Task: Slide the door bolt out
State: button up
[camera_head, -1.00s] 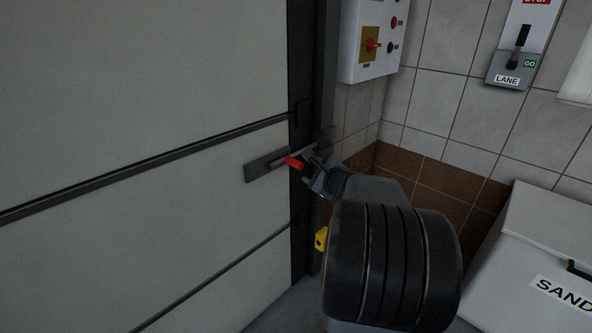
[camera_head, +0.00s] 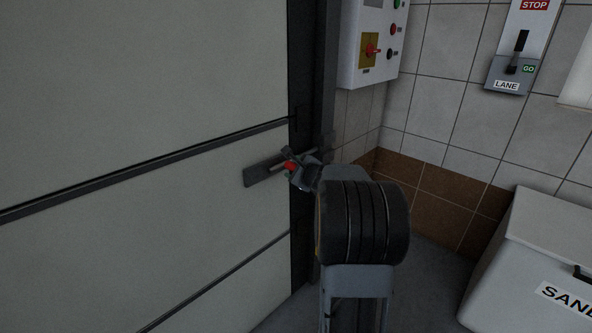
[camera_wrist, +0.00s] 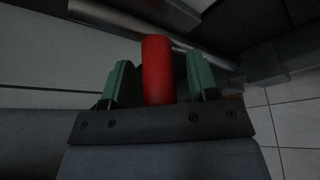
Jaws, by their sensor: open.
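The door bolt is a grey metal rod on a dark plate (camera_head: 262,174) fixed to the pale door, near the dark door frame. Its red handle (camera_head: 290,166) shows just at my gripper (camera_head: 296,172) in the head view. In the wrist view the red handle (camera_wrist: 157,70) stands between the two green-lined fingers of my gripper (camera_wrist: 159,82). The fingers are open, one on each side, with a gap visible at least on the right. The metal rod (camera_wrist: 130,22) runs behind the handle. My arm hides part of the frame in the head view.
A control box (camera_head: 372,45) with a red knob hangs on the wall right of the frame. A LANE lever panel (camera_head: 512,75) is farther right. A white SAND bin (camera_head: 545,255) stands at the lower right. Floor shows between the bin and my arm.

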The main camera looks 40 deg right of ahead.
grip_shut()
dwell(0.4)
